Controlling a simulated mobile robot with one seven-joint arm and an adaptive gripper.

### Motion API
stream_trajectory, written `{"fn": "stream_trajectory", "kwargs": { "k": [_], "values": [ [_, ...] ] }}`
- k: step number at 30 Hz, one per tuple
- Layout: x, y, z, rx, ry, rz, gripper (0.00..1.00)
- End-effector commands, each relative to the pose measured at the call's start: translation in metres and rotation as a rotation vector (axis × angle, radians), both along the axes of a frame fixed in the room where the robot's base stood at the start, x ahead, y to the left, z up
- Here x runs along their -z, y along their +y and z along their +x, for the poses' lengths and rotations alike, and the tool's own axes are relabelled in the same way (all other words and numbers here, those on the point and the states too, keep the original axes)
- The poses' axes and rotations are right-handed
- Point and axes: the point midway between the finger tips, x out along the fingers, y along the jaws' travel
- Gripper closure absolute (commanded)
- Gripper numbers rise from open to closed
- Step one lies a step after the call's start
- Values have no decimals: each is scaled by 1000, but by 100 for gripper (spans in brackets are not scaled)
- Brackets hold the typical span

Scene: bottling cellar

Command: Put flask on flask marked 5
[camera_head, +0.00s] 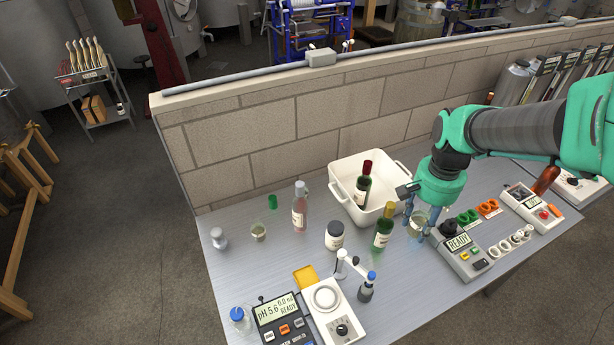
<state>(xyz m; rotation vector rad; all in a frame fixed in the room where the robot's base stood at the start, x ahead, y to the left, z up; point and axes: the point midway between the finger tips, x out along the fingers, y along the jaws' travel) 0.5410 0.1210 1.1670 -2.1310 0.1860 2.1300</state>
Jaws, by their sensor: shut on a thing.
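My gripper (421,212) points down over the right half of the steel table. It is shut on a small clear glass flask (416,230) with a little pale yellowish liquid. The flask is upright; I cannot tell whether its base touches the table. It is just left of a grey instrument with a READY display (459,243). No mark 5 is readable in this view.
Left of the flask stand a green wine bottle (382,232) and a white tub (343,196) holding another bottle (363,188). A white jar (334,236), pink bottle (299,212), pH meter (280,318) and stirrer (333,312) stand farther left. A block wall (290,130) borders the back.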

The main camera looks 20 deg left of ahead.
Motion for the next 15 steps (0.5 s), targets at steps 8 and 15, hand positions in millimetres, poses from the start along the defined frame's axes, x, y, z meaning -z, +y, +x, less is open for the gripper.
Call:
{"fn": "stream_trajectory", "kwargs": {
  "k": [8,15],
  "values": [
    [-15,38,47,-44,1,0,92],
    [-21,73,84,-80,1,-1,92]
  ]
}}
